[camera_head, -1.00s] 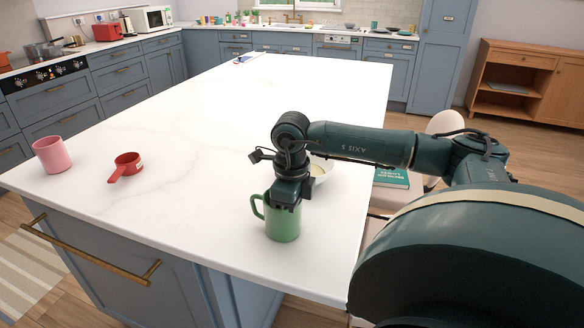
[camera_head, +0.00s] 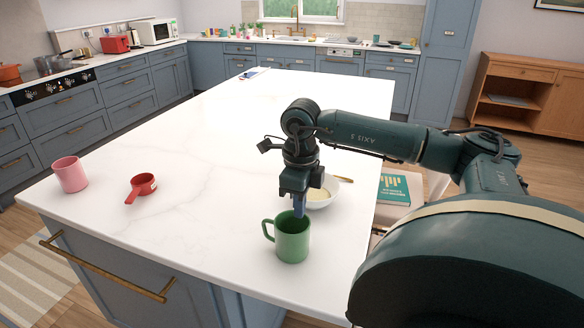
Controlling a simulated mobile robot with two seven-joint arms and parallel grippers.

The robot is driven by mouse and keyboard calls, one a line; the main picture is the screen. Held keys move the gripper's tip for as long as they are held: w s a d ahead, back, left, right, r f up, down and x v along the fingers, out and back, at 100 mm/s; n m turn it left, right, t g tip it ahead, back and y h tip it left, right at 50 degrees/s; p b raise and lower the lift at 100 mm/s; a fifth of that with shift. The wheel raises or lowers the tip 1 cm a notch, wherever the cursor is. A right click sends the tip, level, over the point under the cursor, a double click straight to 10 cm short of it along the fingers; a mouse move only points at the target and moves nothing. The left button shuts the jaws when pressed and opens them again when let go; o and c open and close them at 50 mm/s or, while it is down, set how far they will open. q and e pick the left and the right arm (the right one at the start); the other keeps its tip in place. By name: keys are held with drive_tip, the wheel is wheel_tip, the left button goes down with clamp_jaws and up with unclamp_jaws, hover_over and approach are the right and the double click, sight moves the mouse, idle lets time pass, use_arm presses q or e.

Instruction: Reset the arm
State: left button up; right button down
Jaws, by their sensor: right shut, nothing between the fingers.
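My right gripper (camera_head: 299,207) points down over the white island top (camera_head: 190,180), with its fingers shut and empty. Its fingertips show just above or behind the rim of a green mug (camera_head: 292,241); I cannot tell whether they touch it. The mug stands upright near the front right of the island, its handle to the left. My right arm comes in from the right side of the view. My left gripper does not show.
A white bowl (camera_head: 324,193) stands right behind the gripper. A red handled cup (camera_head: 143,186) and a pink cup (camera_head: 70,174) stand at the left. A teal book (camera_head: 394,188) lies beyond the island's right edge. The island's middle and back are mostly clear.

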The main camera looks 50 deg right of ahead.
drive_tip(key=shift+r, duration=0.25)
